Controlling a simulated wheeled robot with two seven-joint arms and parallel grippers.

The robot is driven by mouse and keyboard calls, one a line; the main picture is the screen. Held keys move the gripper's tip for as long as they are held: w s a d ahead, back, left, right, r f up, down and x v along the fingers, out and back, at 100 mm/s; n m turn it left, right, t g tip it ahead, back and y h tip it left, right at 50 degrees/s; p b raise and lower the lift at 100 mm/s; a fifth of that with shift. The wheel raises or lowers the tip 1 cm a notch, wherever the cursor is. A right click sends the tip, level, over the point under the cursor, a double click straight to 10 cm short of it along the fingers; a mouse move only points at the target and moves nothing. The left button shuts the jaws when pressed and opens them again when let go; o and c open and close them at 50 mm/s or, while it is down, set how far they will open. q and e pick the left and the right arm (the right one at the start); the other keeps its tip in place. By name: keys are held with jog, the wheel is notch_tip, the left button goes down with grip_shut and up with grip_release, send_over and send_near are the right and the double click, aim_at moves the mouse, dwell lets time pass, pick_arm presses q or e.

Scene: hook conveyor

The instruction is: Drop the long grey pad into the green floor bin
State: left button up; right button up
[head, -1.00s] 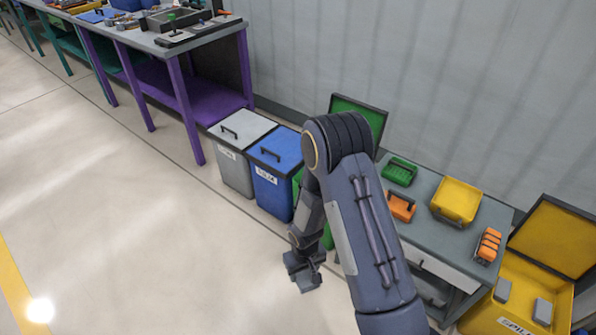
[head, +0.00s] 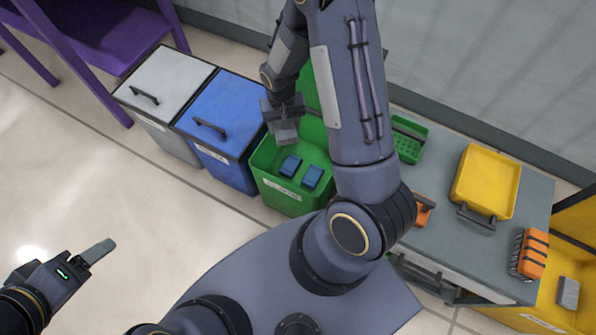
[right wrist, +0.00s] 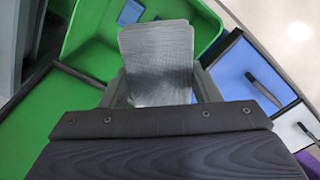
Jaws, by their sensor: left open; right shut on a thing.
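The long grey pad (right wrist: 157,65) is held in my right gripper in the right wrist view. In the head view the pad (head: 286,131) hangs below my right gripper (head: 284,112), over the back left part of the green floor bin (head: 288,196). The bin is open, its lid raised at the back; two blue blocks (head: 291,166) lie inside. In the right wrist view the bin's green wall (right wrist: 88,35) surrounds the pad's far end. My left gripper (head: 92,256) is open and empty over the floor at lower left; only one finger shows clearly.
A blue lidded bin (head: 232,110) and a grey lidded bin (head: 168,80) stand left of the green bin. At right, a grey bench (head: 440,235) bears a green basket, a yellow tray (head: 486,180) and orange items. A yellow case (head: 545,308) holds a grey pad.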

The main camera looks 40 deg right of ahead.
pick_arm(q)
notch_tip(320, 180, down, 20)
jog(key=b, duration=1.7)
pick_arm(e)
jog(key=s+d+f+m, duration=0.1)
jog(key=d+f+m, duration=0.4)
jog(key=f, duration=0.6)
jog(key=d, duration=0.2)
jog(key=shift+s+d+f, duration=0.25)
jog(key=shift+s+d, duration=0.05)
jog(key=o, duration=0.9)
jog(key=shift+o, duration=0.2)
jog(key=shift+r, duration=0.1)
pick_arm(q)
notch_tip(320, 180, up, 3)
jog(key=p, duration=0.3)
jog(key=shift+r, duration=0.2)
pick_arm(e)
notch_tip(320, 180, up, 8)
